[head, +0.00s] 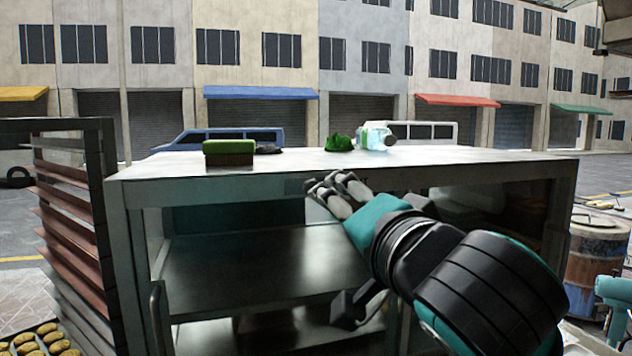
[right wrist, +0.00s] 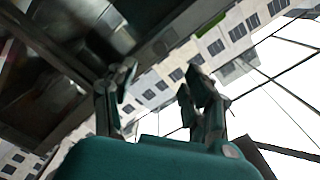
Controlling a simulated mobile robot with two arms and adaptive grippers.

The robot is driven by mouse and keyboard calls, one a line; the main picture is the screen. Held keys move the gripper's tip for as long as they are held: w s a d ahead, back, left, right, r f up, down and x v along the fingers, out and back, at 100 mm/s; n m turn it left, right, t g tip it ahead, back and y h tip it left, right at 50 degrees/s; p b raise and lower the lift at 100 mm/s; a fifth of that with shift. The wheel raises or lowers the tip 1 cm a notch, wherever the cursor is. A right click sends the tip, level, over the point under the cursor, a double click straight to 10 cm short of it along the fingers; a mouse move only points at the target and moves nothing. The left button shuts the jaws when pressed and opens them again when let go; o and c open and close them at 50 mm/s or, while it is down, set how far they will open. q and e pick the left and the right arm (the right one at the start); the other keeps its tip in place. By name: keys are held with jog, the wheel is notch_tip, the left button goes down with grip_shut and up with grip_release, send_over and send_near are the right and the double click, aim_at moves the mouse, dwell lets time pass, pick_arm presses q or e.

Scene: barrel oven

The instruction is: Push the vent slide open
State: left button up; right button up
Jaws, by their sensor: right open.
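My right gripper (head: 328,188) is in front of the upper front edge of a metal cabinet (head: 140,190), its fingers pointing up and to the left. In the right wrist view its two fingers (right wrist: 158,88) stand apart with nothing between them. Part of the metal frame is beside the left finger there, and I cannot tell whether they touch. I cannot make out the vent slide for certain in either view; the gripper and arm cover part of the cabinet's front. My left gripper is not in view.
On the cabinet top are a green box-shaped thing (head: 229,152), a green leafy bunch (head: 338,143) and a clear bottle (head: 376,138). A slatted rack (head: 75,235) stands at the left, with a tray of buns (head: 48,340) below. A rusty barrel (head: 596,250) stands at the right.

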aim_at(312, 186)
jog(key=p+x, duration=0.4)
jog(key=x, duration=0.7)
jog(key=shift+w, duration=0.3)
jog(key=shift+a, duration=0.1)
jog(key=shift+c, duration=0.4)
grip_shut()
